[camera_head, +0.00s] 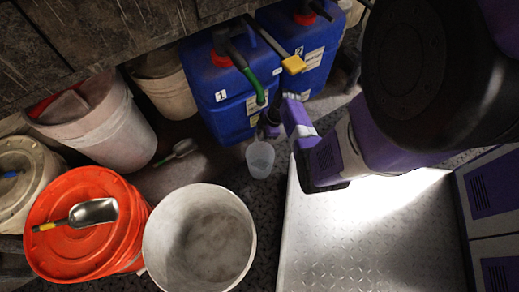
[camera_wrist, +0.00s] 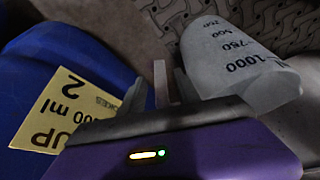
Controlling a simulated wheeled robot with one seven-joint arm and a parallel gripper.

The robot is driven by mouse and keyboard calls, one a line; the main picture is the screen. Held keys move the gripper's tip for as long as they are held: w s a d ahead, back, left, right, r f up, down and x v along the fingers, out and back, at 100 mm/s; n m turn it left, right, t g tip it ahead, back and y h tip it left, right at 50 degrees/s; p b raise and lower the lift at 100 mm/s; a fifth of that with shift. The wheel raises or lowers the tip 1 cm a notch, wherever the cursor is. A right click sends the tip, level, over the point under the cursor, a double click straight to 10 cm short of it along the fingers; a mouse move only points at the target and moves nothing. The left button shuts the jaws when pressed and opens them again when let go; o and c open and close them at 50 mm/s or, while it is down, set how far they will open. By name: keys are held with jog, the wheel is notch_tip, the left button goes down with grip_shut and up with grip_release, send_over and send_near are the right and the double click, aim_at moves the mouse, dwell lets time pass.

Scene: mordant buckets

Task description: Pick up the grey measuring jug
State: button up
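The grey measuring jug (camera_head: 260,159) is a small translucent cup at the picture's middle in the head view, over the dark floor beside the metal platform. In the wrist view the jug (camera_wrist: 243,60) is close on the right, its black volume marks and "1000" reading upside down. My gripper (camera_head: 268,127) is right at the jug's upper side. In the wrist view my gripper's fingers (camera_wrist: 168,84) are close together, just left of the jug's wall. The jug's handle cannot be made out, so whether the fingers hold it is unclear. Whether the jug touches the floor is also unclear.
Blue canisters (camera_head: 225,95) with hoses stand just behind the jug, close to my gripper. A white bucket (camera_head: 248,228) is in front left, next to an orange lidded bucket (camera_head: 130,240) with a metal scoop (camera_head: 93,212). A metal platform (camera_head: 360,250) lies right. A brush (camera_head: 180,149) lies on the floor.

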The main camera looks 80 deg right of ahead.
jog(key=shift+x, duration=0.9)
jog(key=shift+r, duration=0.1)
grip_shut()
dwell(0.6)
